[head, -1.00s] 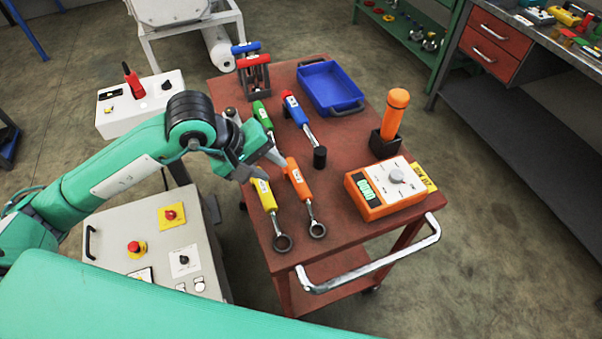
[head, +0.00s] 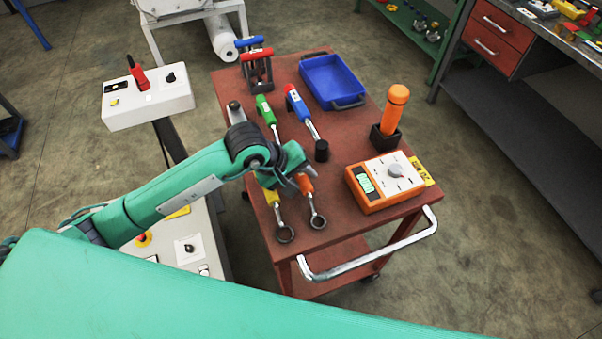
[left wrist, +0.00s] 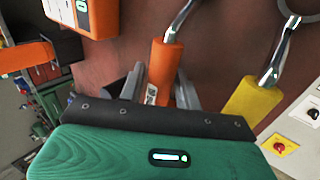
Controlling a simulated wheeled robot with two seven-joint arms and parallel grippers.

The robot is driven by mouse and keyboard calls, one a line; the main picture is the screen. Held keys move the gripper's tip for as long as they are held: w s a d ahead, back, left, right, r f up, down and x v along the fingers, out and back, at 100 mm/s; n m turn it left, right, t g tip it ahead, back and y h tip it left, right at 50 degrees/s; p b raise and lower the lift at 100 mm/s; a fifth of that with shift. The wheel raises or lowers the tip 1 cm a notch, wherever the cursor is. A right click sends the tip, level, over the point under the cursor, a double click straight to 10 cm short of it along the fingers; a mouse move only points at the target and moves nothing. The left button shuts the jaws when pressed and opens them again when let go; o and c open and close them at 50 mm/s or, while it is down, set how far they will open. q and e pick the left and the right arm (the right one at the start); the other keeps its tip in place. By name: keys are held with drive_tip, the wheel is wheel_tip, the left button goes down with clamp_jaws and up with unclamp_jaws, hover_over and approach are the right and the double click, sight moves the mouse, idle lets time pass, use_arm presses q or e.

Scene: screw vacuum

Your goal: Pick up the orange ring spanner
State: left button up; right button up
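The orange ring spanner (head: 306,186) lies on the red-brown trolley top, its ring end toward the trolley's front edge. My left gripper (head: 293,172) is above its handle and hides part of it. In the left wrist view the orange handle (left wrist: 164,72) runs between the two grey fingers, which stand apart with gaps beside it. My left gripper is open there, and contact cannot be seen. The yellow ring spanner (head: 278,212) lies close on the left, partly hidden by the gripper; it also shows in the left wrist view (left wrist: 249,103). My right gripper is not in view.
On the trolley (head: 345,222) are a green-handled tool (head: 264,107), a blue-handled tool (head: 297,104), a blue tray (head: 331,78), an orange meter (head: 385,180) and an orange-handled tool in a black holder (head: 394,110).

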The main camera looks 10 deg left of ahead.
sight(302, 173)
use_arm(q)
drive_tip(key=shift+c, duration=0.8)
clamp_jaws()
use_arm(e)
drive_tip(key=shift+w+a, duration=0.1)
use_arm(q)
drive_tip(key=shift+r, duration=0.1)
